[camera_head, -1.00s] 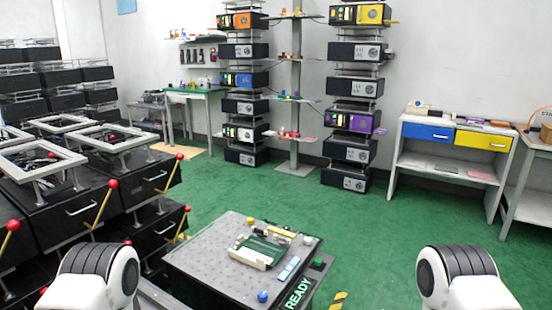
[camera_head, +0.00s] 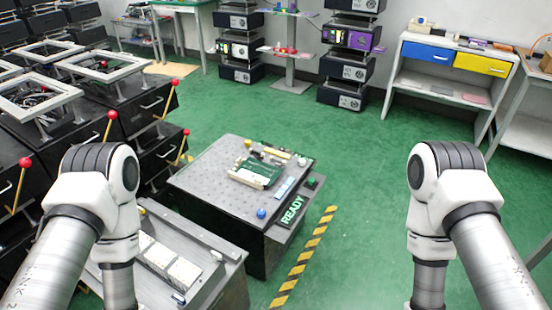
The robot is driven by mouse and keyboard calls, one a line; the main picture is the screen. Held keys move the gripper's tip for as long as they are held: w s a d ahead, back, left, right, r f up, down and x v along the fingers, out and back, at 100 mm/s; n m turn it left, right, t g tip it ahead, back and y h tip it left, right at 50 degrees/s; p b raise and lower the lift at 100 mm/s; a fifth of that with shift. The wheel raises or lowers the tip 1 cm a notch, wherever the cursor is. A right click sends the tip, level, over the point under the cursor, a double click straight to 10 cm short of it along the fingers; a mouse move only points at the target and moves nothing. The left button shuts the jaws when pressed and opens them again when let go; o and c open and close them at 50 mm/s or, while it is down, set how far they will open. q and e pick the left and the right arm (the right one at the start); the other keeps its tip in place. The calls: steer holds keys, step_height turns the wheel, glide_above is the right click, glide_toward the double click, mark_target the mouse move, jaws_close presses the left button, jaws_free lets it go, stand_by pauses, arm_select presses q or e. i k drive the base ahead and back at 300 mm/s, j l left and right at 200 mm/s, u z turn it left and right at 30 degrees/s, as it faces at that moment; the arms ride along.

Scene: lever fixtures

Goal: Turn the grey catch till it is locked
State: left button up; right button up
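A fixture with a green board (camera_head: 262,166) and cream side blocks stands on the grey perforated top of a black bench (camera_head: 215,180) ahead of me. I cannot make out for sure which part is the grey catch, or whether it is locked. A small pale round knob (camera_head: 302,161) sits at the right of the fixture, and a yellow bar lies behind it. My two arms show at the left and right, bent downward. Both grippers are below the bottom edge of the view, and nothing of mine touches the fixture.
A blue knob (camera_head: 261,213) and a lit READY sign (camera_head: 292,210) are at the bench's front right. A nearer grey bench (camera_head: 212,258) stands at lower left. Black cabinets with red-knobbed levers (camera_head: 111,115) line the left. Green floor (camera_head: 360,150) is open to the right.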

mark_target(278, 162)
steer(key=i+l+z, duration=0.2)
steer(key=i, duration=0.85)
steer(key=i+l+z, duration=0.15)
steer(key=i, duration=0.95)
steer(key=l, duration=0.05)
